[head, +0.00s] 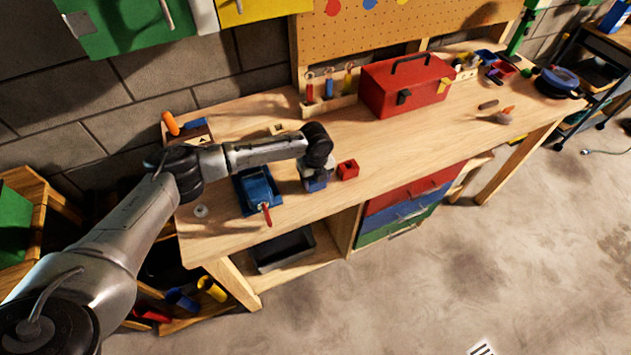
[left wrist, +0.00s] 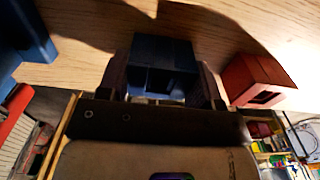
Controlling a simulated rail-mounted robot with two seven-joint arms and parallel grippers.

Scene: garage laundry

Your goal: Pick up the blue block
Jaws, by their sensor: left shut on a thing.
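The blue block (head: 315,184) is at my left gripper (head: 314,178) on the workbench, between the blue vise and a red block. In the left wrist view the blue block (left wrist: 162,64) sits between the two dark fingers of the left gripper (left wrist: 163,80), which is shut on it. The gripper points down, and its wrist hides the top of the block in the head view. I cannot tell whether the block touches the bench. My right gripper is not in view.
A red block (head: 348,169) stands close to the right of the gripper, and it also shows in the left wrist view (left wrist: 257,80). A blue vise (head: 258,190) is to the left. A red toolbox (head: 405,84) stands farther back. The bench front (head: 300,208) is clear.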

